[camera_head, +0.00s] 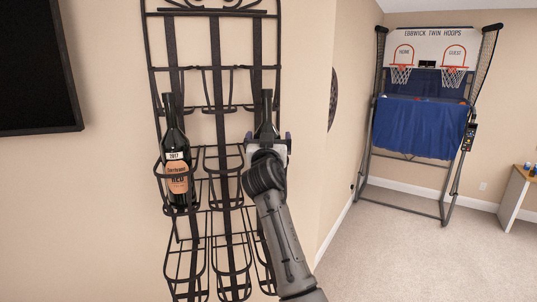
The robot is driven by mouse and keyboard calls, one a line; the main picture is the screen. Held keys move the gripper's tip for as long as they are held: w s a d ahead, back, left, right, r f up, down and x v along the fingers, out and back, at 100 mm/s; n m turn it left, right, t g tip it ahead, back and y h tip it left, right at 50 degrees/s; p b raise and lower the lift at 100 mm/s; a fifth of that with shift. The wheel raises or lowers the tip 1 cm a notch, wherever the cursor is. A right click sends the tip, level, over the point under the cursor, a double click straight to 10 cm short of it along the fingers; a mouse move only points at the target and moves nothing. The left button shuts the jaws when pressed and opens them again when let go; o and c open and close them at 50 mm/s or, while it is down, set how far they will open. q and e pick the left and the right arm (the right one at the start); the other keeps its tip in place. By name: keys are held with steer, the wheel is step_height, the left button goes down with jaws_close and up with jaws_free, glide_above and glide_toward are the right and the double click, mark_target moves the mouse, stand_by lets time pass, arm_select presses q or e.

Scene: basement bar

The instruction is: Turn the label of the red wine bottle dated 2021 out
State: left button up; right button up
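A dark wine bottle (266,112) stands upright in the right column of the wall rack. Its neck and shoulder show, and the body and any label are hidden behind my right gripper, so I cannot read a date on it. My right gripper (268,138) is in front of this bottle at shoulder height. Its fingers are spread, one to each side of the bottle, with what looks like a small gap; contact is not clear. Another dark bottle (174,135) stands in the left column, with a white "2017" tag and an orange "RED" label facing out. My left gripper is not in view.
The black wire rack (221,125) hangs on a beige wall, its other visible holders empty. A dark screen (35,65) is on the wall at upper left. A basketball arcade game (420,125) stands at the right, far back, with open carpet before it.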

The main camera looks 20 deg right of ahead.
steer(key=shift+m+g+h+b, duration=0.4)
steer(key=shift+m+h, duration=0.1)
steer(key=shift+h, duration=0.3)
steer(key=shift+w, duration=0.1)
steer(key=c, duration=0.7)
steer(key=shift+r+n+t+y+p, duration=0.1)
steer(key=shift+n+t+y+p, duration=0.5)
steer(key=shift+y+p, duration=0.55)
steer(key=shift+c, duration=0.3)
steer(key=shift+n+t+y+p, duration=0.3)
steer(key=shift+n+y+p, duration=1)
steer(key=shift+y+p, duration=1.25)
steer(key=shift+n+t+y+p, duration=0.3)
steer(key=shift+n+y+p, duration=1.3)
steer(key=shift+p, duration=1.55)
steer(key=shift+m+y, duration=0.3)
